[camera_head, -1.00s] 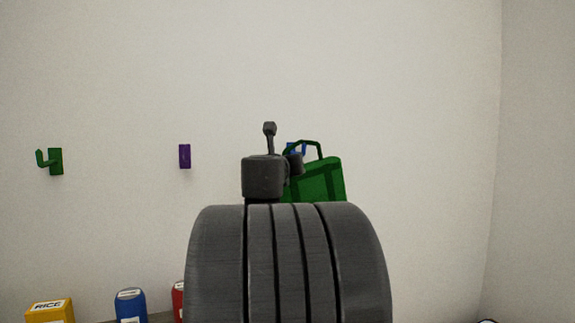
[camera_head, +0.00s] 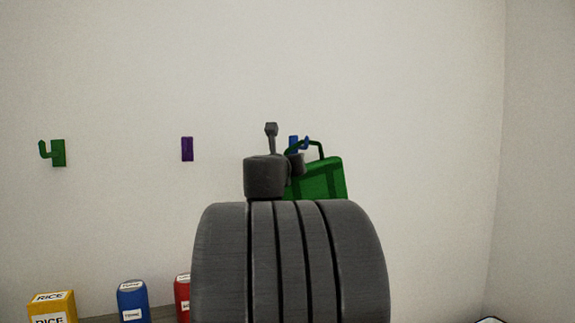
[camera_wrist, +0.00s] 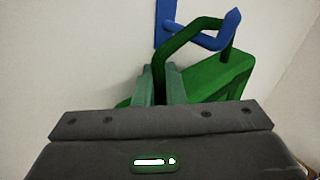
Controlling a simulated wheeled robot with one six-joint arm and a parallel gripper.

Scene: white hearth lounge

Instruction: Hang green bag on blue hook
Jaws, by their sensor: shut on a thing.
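The green bag (camera_head: 322,178) hangs from my gripper, slightly tilted, with its handle loop upward. It also shows in the wrist view (camera_wrist: 222,78). My gripper (camera_wrist: 160,75) is shut on one side of the handle; in the head view it is mostly hidden behind my own arm. The blue hook (camera_head: 294,142) is on the wall just behind the handle's top. In the wrist view, the blue hook (camera_wrist: 165,25) has its upturned tip beside the top of the handle, and the handle overlaps its arm. I cannot tell whether they touch.
A purple hook (camera_head: 187,149) and a green hook (camera_head: 58,153) are on the wall to the left. Yellow rice (camera_head: 51,308), blue (camera_head: 132,302) and red (camera_head: 183,298) packages stand low at the left. The wall around the blue hook is otherwise bare.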

